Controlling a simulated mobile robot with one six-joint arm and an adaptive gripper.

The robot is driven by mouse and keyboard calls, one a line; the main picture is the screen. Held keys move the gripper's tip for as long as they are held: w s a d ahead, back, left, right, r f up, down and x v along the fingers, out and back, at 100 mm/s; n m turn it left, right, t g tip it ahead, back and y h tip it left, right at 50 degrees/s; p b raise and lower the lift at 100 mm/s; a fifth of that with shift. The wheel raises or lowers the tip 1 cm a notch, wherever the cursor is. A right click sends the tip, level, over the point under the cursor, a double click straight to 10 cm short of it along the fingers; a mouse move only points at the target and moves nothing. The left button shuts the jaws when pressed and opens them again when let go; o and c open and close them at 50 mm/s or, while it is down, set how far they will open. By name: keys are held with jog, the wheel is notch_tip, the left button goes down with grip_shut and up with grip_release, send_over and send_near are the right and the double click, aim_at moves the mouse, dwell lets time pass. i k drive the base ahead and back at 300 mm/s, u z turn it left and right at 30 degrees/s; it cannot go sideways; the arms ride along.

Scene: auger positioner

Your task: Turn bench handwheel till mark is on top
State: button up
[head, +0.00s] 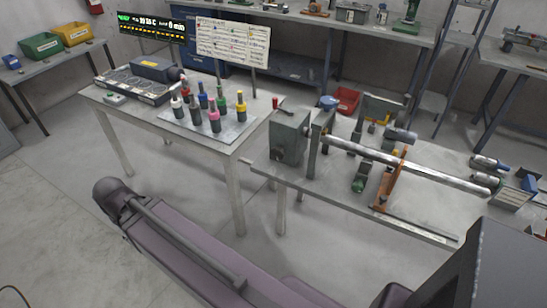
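A bench fixture stands on the right-hand table, with a grey box (289,140) at its left end and a long metal shaft (440,178) running to the right. An upright dark plate (314,152) stands beside the box, around the shaft's left end. I cannot clearly make out the handwheel or its mark from this angle. A small red-topped handle (275,103) shows behind the box. Parts of my own arm cross the foreground, but my gripper's fingers are not visible.
An orange stand (388,190) is under the shaft. The left table holds several coloured bottles on a plate (235,133) and a dark fixture (135,86). A sign board (225,42) and a lit display (150,27) stand behind. Floor (180,165) is clear in front of the left table.

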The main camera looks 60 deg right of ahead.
aim_at(278, 153)
jog(key=u, duration=0.05)
jog(key=k, duration=1.3)
jog(key=z, duration=1.85)
jog(key=i, duration=0.55)
jog(key=u, duration=0.25)
